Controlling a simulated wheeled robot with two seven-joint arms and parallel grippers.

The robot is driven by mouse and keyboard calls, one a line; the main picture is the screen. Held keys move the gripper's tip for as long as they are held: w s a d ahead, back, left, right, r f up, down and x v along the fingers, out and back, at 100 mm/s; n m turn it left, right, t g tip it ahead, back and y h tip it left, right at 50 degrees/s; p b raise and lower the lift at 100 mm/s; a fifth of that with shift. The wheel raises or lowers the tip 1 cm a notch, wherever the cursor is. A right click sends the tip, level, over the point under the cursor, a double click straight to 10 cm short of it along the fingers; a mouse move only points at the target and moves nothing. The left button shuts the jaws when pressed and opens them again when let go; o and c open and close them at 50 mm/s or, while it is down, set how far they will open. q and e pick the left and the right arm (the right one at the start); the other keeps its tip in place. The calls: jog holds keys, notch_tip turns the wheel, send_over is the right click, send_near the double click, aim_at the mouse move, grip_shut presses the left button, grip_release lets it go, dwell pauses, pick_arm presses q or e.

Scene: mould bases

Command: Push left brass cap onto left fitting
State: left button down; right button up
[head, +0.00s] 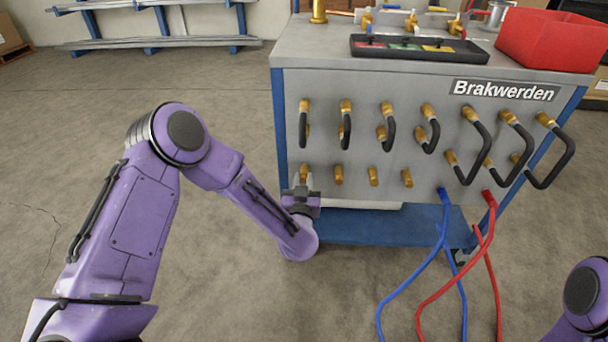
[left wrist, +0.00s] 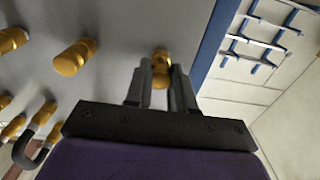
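The left brass cap (head: 304,171) is at the left end of the lower row on the grey panel. It also shows in the left wrist view (left wrist: 160,66), between my fingertips. My left gripper (head: 302,189) reaches up to the panel from below. In the left wrist view its fingers (left wrist: 161,84) stand on both sides of the cap and look closed on it. The left fitting behind the cap is hidden, so I cannot tell how far the cap sits on it. My right gripper is out of view; only part of the right arm shows.
More brass pieces (head: 338,175) continue the lower row to the right. Black hose loops (head: 345,128) hang from the upper row. Blue hoses (head: 444,225) and red hoses (head: 487,240) hang at the right. A black tray (head: 420,57) and red bin (head: 550,40) are on top.

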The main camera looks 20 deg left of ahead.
pick_arm(q)
jog(key=shift+p+v, duration=0.65)
jog(key=shift+v, duration=1.9)
jog(key=p, duration=0.1)
send_near(304, 181)
jog(key=shift+s+d+r, duration=0.1)
jog(key=shift+s+d, duration=0.05)
jog(key=shift+s, duration=0.5)
